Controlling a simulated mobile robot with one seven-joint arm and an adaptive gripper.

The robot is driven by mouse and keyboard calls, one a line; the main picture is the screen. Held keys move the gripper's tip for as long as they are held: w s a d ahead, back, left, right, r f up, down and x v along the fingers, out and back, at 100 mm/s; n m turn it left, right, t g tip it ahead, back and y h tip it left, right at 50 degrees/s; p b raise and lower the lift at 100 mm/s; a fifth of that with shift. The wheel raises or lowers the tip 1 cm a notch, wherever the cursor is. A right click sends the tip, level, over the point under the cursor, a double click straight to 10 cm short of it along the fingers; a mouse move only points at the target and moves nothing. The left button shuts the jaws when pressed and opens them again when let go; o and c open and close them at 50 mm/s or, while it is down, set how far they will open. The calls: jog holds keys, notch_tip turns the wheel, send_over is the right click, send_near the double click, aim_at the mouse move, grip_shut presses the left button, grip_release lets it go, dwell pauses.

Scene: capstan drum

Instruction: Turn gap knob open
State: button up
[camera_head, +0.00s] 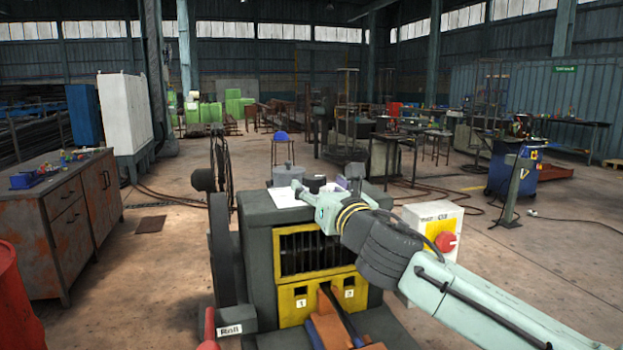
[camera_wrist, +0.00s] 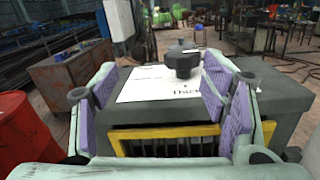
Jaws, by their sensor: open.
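The gap knob is a dark round knob (camera_wrist: 183,65) on a white label plate (camera_wrist: 150,86) on top of the machine. In the wrist view it sits beyond and between my fingers, with part of a word starting "Thick" printed in front of it. My gripper (camera_wrist: 163,82) is open, one purple-padded finger to each side, and nothing is between the pads. In the head view my gripper (camera_head: 326,188) is over the machine's top, close to the dark knob (camera_head: 314,183). I cannot tell whether either finger touches the knob.
The grey machine (camera_head: 256,240) has a yellow barred front frame (camera_head: 278,300) below my gripper. A control box with a red knob (camera_head: 445,241) stands to the right. A rusty cabinet (camera_head: 75,215) and a red drum (camera_head: 14,300) are at left. Open floor lies behind.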

aim_at(318, 182)
jog(key=shift+n+h, duration=0.4)
jog(key=shift+h, duration=0.2)
jog(key=w+p, duration=0.1)
jog(key=w, duration=0.2)
jog(key=w+f+p, duration=0.1)
jog(key=w, duration=0.2)
jog(key=w+p, duration=0.1)
jog(key=w, duration=0.2)
jog(key=shift+w+a+f, duration=0.15)
jog(key=shift+w+f, duration=0.2)
jog(key=shift+w, duration=0.05)
jog(key=shift+x, duration=0.8)
jog(key=shift+f, duration=0.2)
